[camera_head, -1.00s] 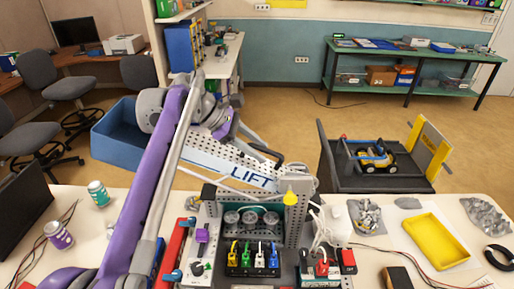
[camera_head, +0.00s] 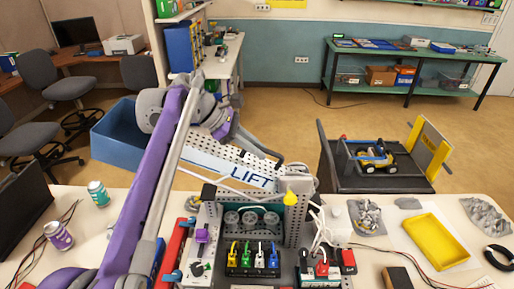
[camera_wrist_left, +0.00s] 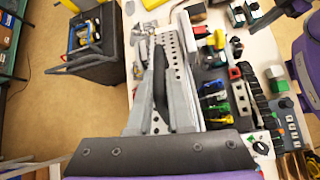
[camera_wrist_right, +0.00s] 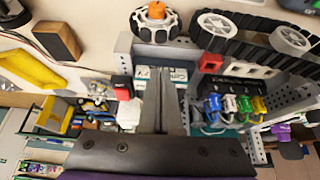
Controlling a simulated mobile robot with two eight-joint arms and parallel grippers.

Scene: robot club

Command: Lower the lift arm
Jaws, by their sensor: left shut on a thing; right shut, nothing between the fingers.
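The lift arm (camera_head: 225,172) is a perforated pale beam marked LIFT, joined to an upright perforated tower (camera_head: 297,215) on the table. It slopes up to the left in the head view. My left gripper (camera_wrist_left: 160,62) is shut on a black bar handle (camera_wrist_left: 159,85) that runs along the beam in the left wrist view. In the head view the left gripper (camera_head: 228,126) is above the beam's raised part, its fingertips partly hidden. My right gripper (camera_wrist_right: 164,88) is shut and empty in the right wrist view, over the bench gear. It does not show in the head view.
Below the beam, a black block with coloured plugs (camera_head: 252,260) and a switch panel (camera_head: 199,270) crowd the table. A yellow tray (camera_head: 436,241) lies at the right. A dark platform with a toy vehicle (camera_head: 373,158) stands beyond the table, and a blue bin (camera_head: 118,140) is behind my left arm.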

